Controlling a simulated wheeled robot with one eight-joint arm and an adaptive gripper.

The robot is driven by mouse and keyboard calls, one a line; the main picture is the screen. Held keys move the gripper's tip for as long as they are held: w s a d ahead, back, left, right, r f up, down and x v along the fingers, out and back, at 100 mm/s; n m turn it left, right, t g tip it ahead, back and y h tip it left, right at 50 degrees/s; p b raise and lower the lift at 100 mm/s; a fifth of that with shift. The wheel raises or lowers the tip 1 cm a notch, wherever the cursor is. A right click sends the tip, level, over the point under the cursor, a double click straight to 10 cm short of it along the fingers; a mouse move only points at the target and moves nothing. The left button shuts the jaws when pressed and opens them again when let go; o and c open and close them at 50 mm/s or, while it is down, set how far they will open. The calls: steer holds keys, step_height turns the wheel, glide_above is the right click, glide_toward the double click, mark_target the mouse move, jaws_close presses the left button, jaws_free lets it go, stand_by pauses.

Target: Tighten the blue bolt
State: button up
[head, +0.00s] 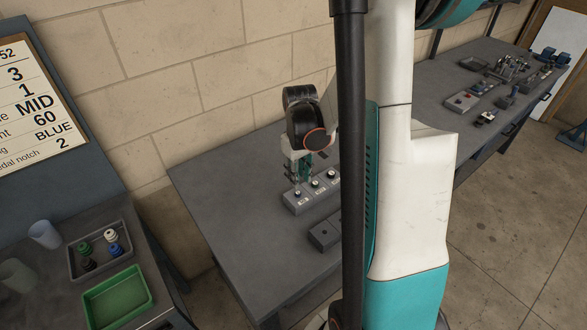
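My gripper (300,170) points down over the left end of a grey block (318,197) on the long grey bench. The block has several dark round knobs or bolt heads with small white labels. The fingers are small here, and I cannot tell whether they are open, shut or touching a bolt. I cannot make out a blue bolt on the block. My arm hides part of the bench to the block's right.
A second dark block (324,236) sits in front. At left, a grey tray (72,262) holds small coloured pieces, one blue (116,250), near a green tray (117,300) and cups (45,235). A card (38,105) reads "BLUE". The bench's left part is clear.

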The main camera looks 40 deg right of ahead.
mark_target(298, 193)
steer(key=shift+f+b, duration=2.4)
steer(key=shift+f, duration=0.75)
steer(key=shift+f+b, duration=0.25)
steer(key=shift+b, duration=0.05)
steer(key=n+b, duration=0.1)
steer(key=n, duration=0.5)
steer(key=n+b, duration=0.1)
steer(key=n, duration=0.6)
steer(key=n+b, duration=0.1)
steer(key=n, duration=0.4)
steer(key=shift+n, duration=0.4)
steer(key=n, duration=0.5)
steer(key=shift+b, duration=0.3)
jaws_close()
